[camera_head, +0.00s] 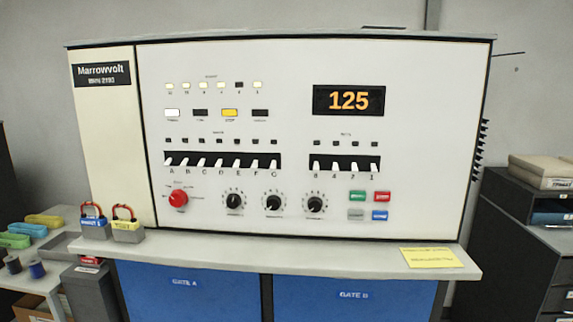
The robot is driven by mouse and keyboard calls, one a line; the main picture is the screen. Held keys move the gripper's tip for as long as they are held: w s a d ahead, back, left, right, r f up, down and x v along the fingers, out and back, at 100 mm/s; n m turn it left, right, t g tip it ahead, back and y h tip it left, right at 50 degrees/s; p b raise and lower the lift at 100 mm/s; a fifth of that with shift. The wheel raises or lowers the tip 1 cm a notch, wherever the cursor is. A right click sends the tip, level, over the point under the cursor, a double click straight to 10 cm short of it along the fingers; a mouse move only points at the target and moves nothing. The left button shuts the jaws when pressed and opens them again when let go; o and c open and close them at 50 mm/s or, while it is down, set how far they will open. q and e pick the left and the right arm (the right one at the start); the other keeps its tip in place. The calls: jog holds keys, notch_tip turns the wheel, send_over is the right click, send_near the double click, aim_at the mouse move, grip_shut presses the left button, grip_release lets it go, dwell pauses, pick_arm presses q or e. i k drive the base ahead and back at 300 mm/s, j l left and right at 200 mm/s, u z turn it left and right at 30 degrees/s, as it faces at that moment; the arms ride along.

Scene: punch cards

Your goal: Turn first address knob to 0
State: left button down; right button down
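Three black round knobs sit in a row low on the white front panel (300,125) of the Marrowvolt console. They are the left knob (235,202), the middle knob (273,203) and the right knob (315,205). Each has a ring of small marks and a label beneath, too small to read. I cannot tell which is the first address knob, nor what their pointers show. A red knob (178,198) is to their left. An orange display (349,100) reads 125. Neither of my grippers is in view.
White toggle switches (221,162) line up above the knobs, with a second group (345,164) to the right. Coloured buttons (368,205) are right of the knobs. Padlocks (95,228) and a yellow note (431,257) lie on the ledge (300,256), whose middle is clear.

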aim_at(234, 201)
jog(key=i+j, duration=0.1)
jog(key=j, duration=0.5)
jog(key=i+j+z, duration=0.1)
jog(key=j, duration=0.55)
jog(key=i+j, duration=0.15)
jog(key=j, duration=0.45)
jog(key=i+j+z, duration=0.1)
jog(key=j, duration=0.55)
